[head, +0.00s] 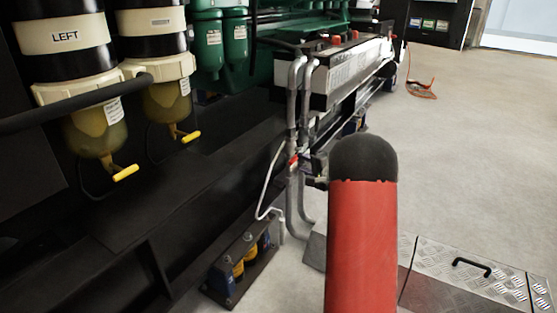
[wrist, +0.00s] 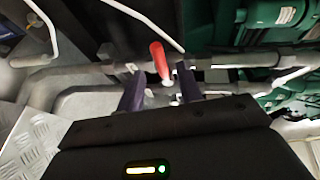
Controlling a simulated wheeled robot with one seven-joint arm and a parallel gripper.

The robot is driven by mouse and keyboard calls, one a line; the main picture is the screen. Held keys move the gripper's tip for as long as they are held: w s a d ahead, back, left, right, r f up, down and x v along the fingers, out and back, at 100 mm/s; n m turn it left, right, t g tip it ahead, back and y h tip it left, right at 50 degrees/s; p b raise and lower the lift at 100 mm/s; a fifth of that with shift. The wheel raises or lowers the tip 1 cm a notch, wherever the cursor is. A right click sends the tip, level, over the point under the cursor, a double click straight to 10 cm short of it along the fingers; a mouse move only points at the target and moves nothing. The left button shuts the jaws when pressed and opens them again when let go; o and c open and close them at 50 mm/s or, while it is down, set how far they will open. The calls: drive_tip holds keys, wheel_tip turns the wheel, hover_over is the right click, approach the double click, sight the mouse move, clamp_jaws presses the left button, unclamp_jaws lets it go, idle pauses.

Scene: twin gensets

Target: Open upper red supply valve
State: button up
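A red valve lever (wrist: 160,60) shows in the wrist view, standing out from grey pipework, with a pale pivot at its lower end. My gripper (wrist: 160,80) is open, with one dark finger on each side of the lever's lower part. I cannot tell whether the fingers touch it or how deep it sits between them. In the head view a small red lever (head: 293,158) sits on the vertical grey pipes (head: 294,190). My gripper is not clearly seen there. I cannot make out a second red valve.
Yellow-handled filter bowls (head: 97,133) and a black frame (head: 190,180) stand at left. A green engine (head: 255,65) and a battery box (head: 340,70) lie behind the pipes. A thin white pipe (head: 268,188) bends close by. The concrete floor (head: 460,150) at right is mostly clear.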

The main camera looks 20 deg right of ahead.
sight(296, 160)
drive_tip(key=x, duration=0.7)
drive_tip(key=shift+w+f, duration=0.1)
drive_tip(key=shift+w, duration=0.2)
drive_tip(key=shift+c, duration=0.5)
clamp_jaws()
